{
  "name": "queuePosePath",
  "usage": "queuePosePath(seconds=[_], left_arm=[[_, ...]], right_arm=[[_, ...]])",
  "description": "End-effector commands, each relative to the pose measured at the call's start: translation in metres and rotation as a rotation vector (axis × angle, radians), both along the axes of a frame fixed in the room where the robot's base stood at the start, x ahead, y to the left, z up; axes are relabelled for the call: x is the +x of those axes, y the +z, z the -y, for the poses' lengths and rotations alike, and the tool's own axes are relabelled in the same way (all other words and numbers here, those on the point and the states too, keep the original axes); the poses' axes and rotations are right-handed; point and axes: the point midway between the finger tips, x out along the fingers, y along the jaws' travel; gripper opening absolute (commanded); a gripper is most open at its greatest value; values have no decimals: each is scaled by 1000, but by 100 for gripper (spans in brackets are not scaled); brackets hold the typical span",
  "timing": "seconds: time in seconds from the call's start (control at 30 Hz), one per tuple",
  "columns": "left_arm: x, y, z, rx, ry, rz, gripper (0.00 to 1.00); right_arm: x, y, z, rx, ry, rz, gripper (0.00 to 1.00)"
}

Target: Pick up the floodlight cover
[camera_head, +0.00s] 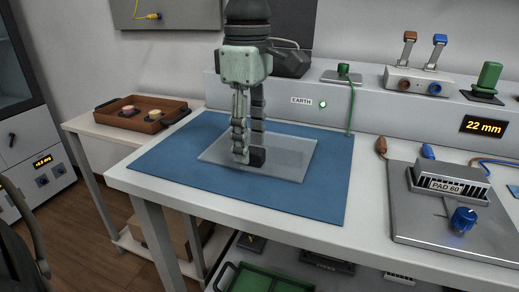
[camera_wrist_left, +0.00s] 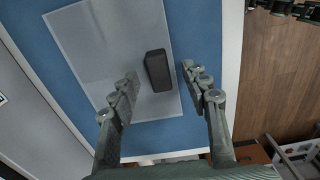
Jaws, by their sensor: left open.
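A clear flat plate (camera_head: 292,160) lies on a blue mat (camera_head: 325,200), with a dark block (camera_head: 257,157) on it. I take the plate and block for the floodlight cover. My left gripper (camera_head: 248,150) comes down over the block, open, fingers pointing down. In the left wrist view the block (camera_wrist_left: 158,70) stands between the two spread fingers of the gripper (camera_wrist_left: 160,82), with a gap on each side. The plate (camera_wrist_left: 100,35) extends past it. Dark jointed links at that view's top right corner may be my right gripper (camera_wrist_left: 288,9); its jaws are unclear.
Behind the mat runs a grey console with an EARTH label (camera_head: 301,100) and a green cable. A metal plate with a PAD 60 block (camera_head: 459,187) and blue knob is at right. A brown tray (camera_head: 143,122) stands on a side table at left. The mat's front is clear.

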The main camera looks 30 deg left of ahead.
Motion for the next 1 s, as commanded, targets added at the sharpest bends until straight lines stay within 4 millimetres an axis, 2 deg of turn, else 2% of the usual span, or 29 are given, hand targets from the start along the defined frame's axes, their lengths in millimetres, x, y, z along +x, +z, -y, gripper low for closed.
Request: queuePosePath(seconds=[0.1,0.37,0.73,1.0], left_arm=[[0,-12,0,0,1,1,47],[0,-14,0,-1,1,1,47],[0,-14,0,-1,1,2,1],[0,-14,0,0,1,3,0]], right_arm=[[1,-1,0,-1,0,1,40],[1,0,1,-1,-1,-1,40],[1,-1,1,-2,-2,-1,40],[1,0,1,-2,-2,-1,40]])
